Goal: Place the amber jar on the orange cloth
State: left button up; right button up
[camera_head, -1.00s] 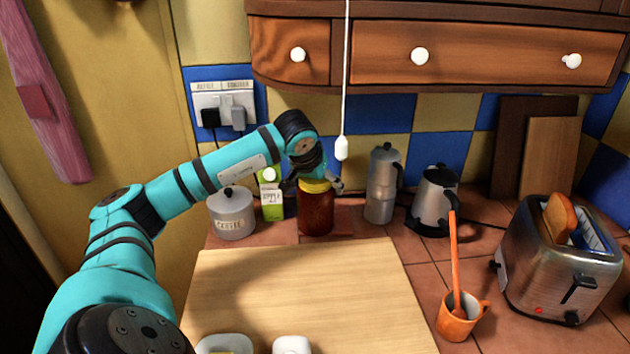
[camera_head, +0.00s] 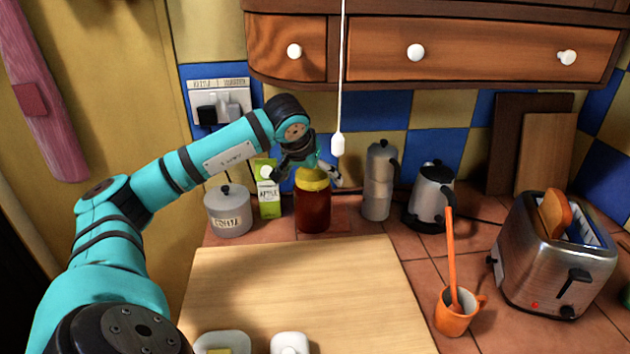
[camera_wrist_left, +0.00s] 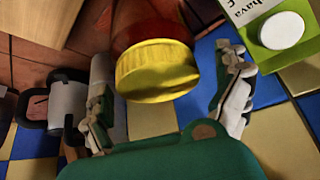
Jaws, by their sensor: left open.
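The amber jar (camera_head: 313,208) with a yellow lid stands upright on the tiled counter behind the wooden board. In the left wrist view its yellow lid (camera_wrist_left: 157,70) lies between and ahead of the spread fingers. My left gripper (camera_head: 305,173) is open at the lid, above and behind the jar's top. The fingers (camera_wrist_left: 168,105) show on both sides of the lid in the wrist view, with gaps to it. No orange cloth shows in either view. My right gripper is not in view.
A coffee canister (camera_head: 228,212) and an apple juice carton (camera_head: 267,190) stand left of the jar. A moka pot (camera_head: 378,182) and kettle (camera_head: 431,199) stand right. A pull cord (camera_head: 338,140) hangs close by. The wooden board (camera_head: 300,275) is mostly clear.

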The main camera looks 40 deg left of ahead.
pick_arm(q)
jog(key=v, duration=0.8)
jog(key=shift+s+r, duration=0.2)
jog(key=shift+r, duration=0.15)
